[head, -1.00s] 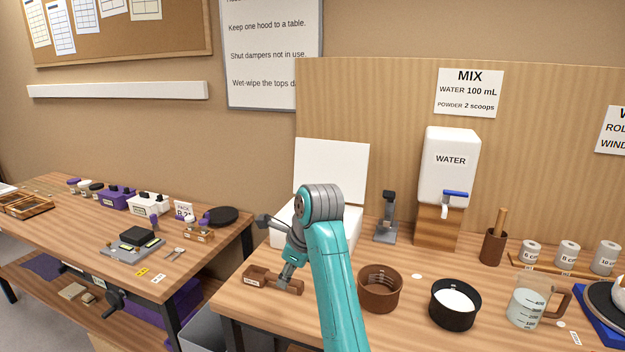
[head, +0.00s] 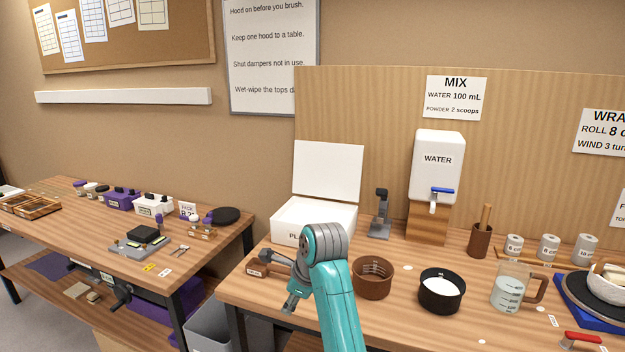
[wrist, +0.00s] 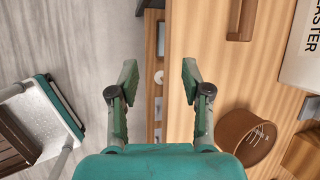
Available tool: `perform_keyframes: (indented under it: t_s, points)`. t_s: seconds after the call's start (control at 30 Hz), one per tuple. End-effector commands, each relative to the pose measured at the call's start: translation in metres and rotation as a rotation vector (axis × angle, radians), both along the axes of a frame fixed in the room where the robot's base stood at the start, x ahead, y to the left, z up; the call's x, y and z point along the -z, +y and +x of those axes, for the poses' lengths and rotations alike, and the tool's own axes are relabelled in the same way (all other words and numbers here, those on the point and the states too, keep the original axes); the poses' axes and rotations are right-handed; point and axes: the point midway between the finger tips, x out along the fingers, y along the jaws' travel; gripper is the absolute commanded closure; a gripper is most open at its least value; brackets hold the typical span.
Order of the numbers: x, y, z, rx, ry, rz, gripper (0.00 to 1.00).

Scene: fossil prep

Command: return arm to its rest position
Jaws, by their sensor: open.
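My gripper (wrist: 158,85) is open and empty in the wrist view, its two fingers wide apart above the front edge of the table. In the head view my teal arm is bent, with its wrist low at the table's left front; the fingers are mostly hidden there. A small wooden holder (head: 262,264) sits on the table just behind the wrist, and part of it shows at the top of the wrist view (wrist: 243,20). The brown bowl (head: 373,280) is to the right of the arm, and it also shows in the wrist view (wrist: 243,140).
A white box (head: 312,222) with its lid up, a water dispenser (head: 436,170), a black bowl of white powder (head: 441,292) and a measuring jug (head: 510,288) stand on the table (head: 400,328). A grey bin (head: 207,328) is below its left edge. A second table (head: 90,228) stands left.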

Motion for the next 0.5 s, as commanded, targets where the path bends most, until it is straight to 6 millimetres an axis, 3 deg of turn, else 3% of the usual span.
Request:
perform_keyframes:
  t_s: [0.27, 0.5]
  points:
    - [0.066, -0.017, -0.012, -0.073, -0.082, -0.03, 0.52]
    - [0.143, -0.043, -0.039, -0.173, -0.205, -0.093, 0.52]
